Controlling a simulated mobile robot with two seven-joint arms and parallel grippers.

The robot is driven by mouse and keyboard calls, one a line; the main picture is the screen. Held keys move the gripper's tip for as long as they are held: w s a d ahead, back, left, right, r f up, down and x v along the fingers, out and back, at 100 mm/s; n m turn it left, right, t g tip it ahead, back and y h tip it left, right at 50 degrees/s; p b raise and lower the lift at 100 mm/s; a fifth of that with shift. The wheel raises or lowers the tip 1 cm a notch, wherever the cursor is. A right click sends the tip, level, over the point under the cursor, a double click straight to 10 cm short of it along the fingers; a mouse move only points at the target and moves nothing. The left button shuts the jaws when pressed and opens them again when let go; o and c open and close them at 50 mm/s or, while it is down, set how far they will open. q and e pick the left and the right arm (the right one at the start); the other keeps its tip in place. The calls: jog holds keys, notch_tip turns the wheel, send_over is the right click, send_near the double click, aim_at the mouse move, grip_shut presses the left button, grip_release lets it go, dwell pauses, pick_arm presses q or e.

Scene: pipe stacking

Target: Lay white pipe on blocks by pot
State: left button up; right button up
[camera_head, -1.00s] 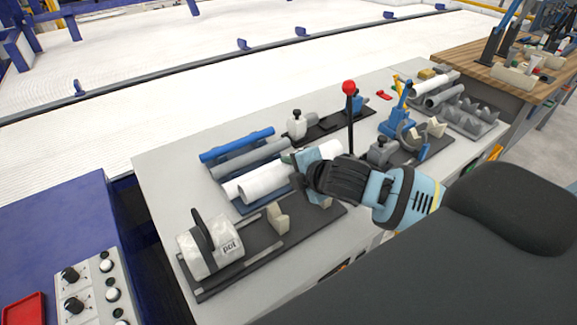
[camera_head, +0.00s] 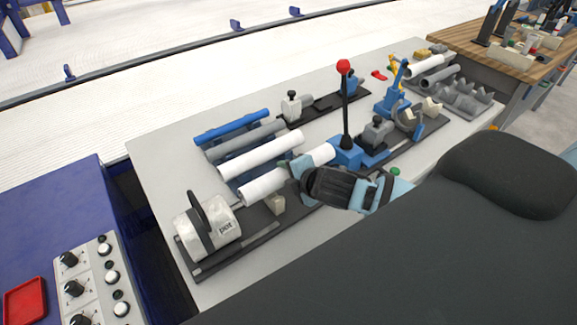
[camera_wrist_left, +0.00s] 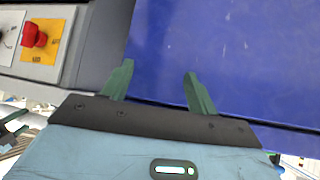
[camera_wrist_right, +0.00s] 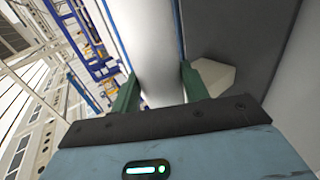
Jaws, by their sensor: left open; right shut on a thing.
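My right gripper (camera_head: 304,173) is shut on a white pipe (camera_head: 264,186), holding it across its middle. The pipe lies over the dark rail beside the pot (camera_head: 205,228), a white cylinder with a dark band and handle. A cream block (camera_head: 277,205) shows on the rail below the pipe; whether the pipe touches it, I cannot tell. In the right wrist view the pipe (camera_wrist_right: 150,45) runs between the fingers, with a pale block (camera_wrist_right: 213,72) beside it. My left gripper (camera_wrist_left: 158,85) is open and empty above a blue surface; it is outside the head view.
A rack holds another white pipe (camera_head: 262,156), a grey pipe (camera_head: 246,139) and a blue pipe (camera_head: 232,127). A blue lever stand with a red knob (camera_head: 343,66) rises close to the held pipe's right end. A control box (camera_head: 92,280) stands at the lower left.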

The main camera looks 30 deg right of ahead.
jog(key=shift+f+b, duration=0.4)
jog(key=shift+f, duration=1)
jog(key=o, duration=1.1)
jog(key=shift+s, duration=0.1)
jog(key=v, duration=0.7)
jog(key=shift+s+r, duration=0.25)
